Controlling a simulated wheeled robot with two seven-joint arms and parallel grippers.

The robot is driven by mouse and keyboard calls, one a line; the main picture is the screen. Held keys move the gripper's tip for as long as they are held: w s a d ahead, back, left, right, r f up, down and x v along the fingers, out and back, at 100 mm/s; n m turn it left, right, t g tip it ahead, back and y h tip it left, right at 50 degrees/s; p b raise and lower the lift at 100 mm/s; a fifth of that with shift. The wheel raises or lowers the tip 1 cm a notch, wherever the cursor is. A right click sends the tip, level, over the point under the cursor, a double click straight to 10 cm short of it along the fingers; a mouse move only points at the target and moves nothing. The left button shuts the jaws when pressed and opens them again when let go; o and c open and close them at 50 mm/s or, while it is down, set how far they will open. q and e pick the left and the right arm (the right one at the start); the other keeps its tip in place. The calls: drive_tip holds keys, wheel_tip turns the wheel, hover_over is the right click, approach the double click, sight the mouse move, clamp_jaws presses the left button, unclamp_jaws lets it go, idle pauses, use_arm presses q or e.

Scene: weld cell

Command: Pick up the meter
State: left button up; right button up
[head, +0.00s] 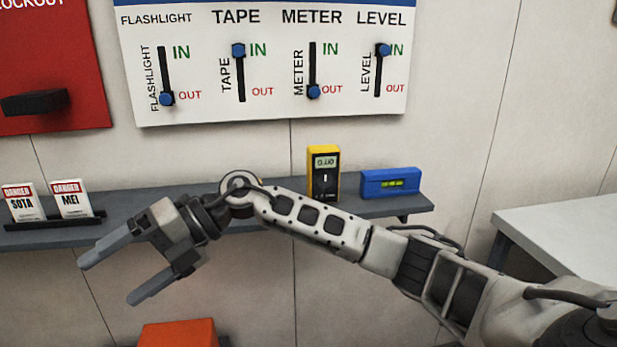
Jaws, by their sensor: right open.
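The meter (324,172) is a yellow and black handheld device with a small display. It stands upright on the grey wall shelf (408,207), right of the middle of the head view, and its lower edge is close behind my right arm in the picture. My right gripper (106,279) is open and empty, its two grey fingers pointing left and down. It is well to the left of the meter and in front of the shelf's left part. My left gripper is not in view.
A blue level (390,183) lies right of the meter on the shelf. Two danger tags (68,199) stand in a dark holder at left. Above hangs a board (270,108) with labelled sliders. An orange object (178,334) is below, a pale table (560,228) at right.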

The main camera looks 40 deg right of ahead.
drive_tip(key=w+d+r+t+h, duration=0.1)
drive_tip(key=w+d+r+h, duration=0.25)
drive_tip(key=d+h, duration=0.45)
drive_tip(key=m+t+h, duration=0.2)
drive_tip(key=m+h, duration=0.5)
drive_tip(key=h, duration=0.1)
approach(324, 148)
drive_tip(key=x, duration=0.2)
drive_tip(key=b+x, duration=0.1)
drive_tip(key=x, duration=0.2)
drive_tip(key=shift+s+d+f, duration=0.1)
drive_tip(key=shift+s+f, duration=0.05)
drive_tip(key=shift+s, duration=0.05)
drive_tip(key=shift+p+x, duration=0.4)
drive_tip(key=shift+x, duration=2.85)
drive_tip(key=shift+w, duration=0.2)
drive_tip(key=c, duration=1.3)
